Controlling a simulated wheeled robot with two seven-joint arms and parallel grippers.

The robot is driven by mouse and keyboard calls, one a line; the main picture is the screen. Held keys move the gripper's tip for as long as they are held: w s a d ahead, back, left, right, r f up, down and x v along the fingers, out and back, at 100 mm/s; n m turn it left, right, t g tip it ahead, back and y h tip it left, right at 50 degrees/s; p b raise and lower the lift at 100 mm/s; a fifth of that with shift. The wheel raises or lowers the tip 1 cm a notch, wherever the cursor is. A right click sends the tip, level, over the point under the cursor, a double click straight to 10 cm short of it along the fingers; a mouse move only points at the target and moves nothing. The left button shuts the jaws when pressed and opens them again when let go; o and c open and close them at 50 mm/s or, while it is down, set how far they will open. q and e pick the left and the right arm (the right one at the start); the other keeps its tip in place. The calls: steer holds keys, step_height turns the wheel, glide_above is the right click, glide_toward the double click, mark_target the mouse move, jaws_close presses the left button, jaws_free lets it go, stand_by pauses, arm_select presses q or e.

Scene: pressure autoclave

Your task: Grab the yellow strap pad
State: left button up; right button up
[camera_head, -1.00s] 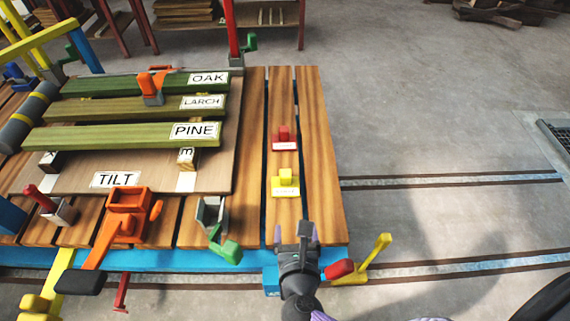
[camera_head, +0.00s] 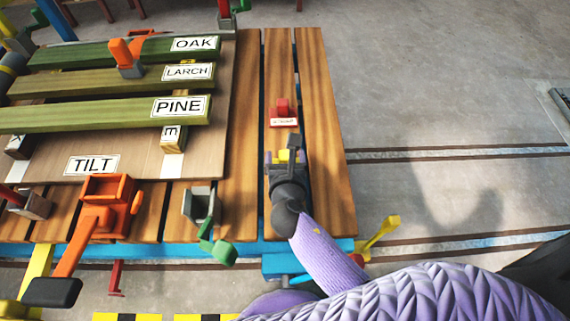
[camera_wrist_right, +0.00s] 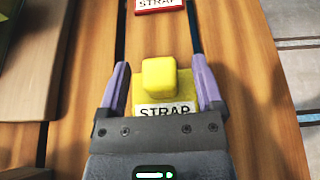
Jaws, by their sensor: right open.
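The yellow strap pad (camera_wrist_right: 160,78) has a raised block on top and a white label reading STRAP. It lies on the wooden slatted table. My right gripper (camera_wrist_right: 163,85) is open, with one purple finger on each side of the pad. In the head view the right gripper (camera_head: 285,157) covers most of the yellow strap pad (camera_head: 286,154). I cannot tell whether the fingers touch it. My left gripper is not in view.
A red strap pad (camera_head: 283,114) lies just beyond the yellow one. To the left are boards marked OAK, LARCH and PINE (camera_head: 105,113), an orange clamp (camera_head: 101,205) and a green-handled clamp (camera_head: 207,222). The table's right slats (camera_head: 322,100) are clear.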

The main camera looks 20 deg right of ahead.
steer(key=shift+c, duration=0.7)
steer(key=c, duration=0.5)
jaws_close()
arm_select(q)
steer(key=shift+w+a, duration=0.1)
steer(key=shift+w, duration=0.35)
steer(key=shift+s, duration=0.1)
